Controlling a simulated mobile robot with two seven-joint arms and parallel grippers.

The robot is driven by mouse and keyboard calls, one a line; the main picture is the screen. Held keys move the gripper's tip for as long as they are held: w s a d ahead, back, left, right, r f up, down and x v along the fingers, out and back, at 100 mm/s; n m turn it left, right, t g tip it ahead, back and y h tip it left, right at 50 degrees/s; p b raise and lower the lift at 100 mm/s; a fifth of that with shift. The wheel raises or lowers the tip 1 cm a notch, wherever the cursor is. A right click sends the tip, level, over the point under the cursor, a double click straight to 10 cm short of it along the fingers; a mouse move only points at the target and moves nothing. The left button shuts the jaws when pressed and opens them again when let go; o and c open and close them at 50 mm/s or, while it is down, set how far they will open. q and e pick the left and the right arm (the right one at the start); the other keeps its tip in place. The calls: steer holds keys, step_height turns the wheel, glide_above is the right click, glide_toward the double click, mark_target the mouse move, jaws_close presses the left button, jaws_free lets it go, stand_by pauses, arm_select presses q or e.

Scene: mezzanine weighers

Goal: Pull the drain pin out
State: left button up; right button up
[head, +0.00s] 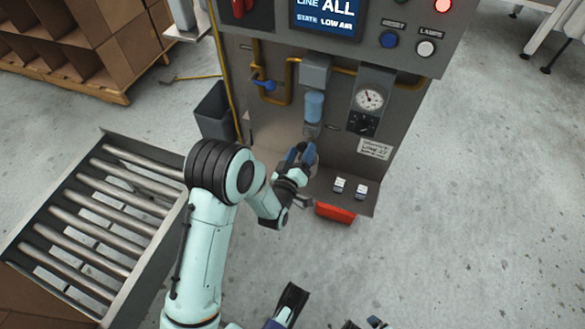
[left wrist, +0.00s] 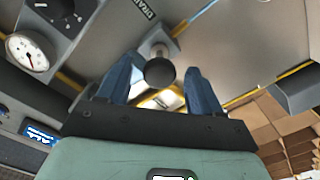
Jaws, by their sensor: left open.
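The drain pin shows in the left wrist view as a round black knob (left wrist: 160,72) on a pale metal fitting, near a label reading DRAIN (left wrist: 143,8). My left gripper (head: 303,152) is at the front of the grey machine, just below the blue filter bowl (head: 314,106). In the left wrist view its two blue fingers (left wrist: 163,84) are open, one on each side of the knob, with gaps visible on both sides. How deep the knob sits between them is hard to tell. In the head view the gripper hides the knob. Dark parts of my right gripper (head: 290,300) show at the bottom edge.
The machine carries a pressure gauge (head: 369,98), a blue valve handle (head: 264,83) and yellow pipes. A ledge with two small white-topped switches (head: 350,187) juts out below, above a red bin (head: 336,213). A roller conveyor (head: 100,215) stands left.

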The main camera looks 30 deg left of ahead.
arm_select(q)
steer(key=p+v, duration=0.2)
steer(key=v, duration=1)
arm_select(e)
steer(key=shift+g+y, duration=0.3)
steer(key=shift+g, duration=0.2)
steer(key=s, duration=0.1)
steer(key=s+a+r, duration=0.2)
steer(key=shift+s+r, duration=0.2)
steer(key=shift+s, duration=0.1)
arm_select(q)
steer(key=shift+s, duration=0.1)
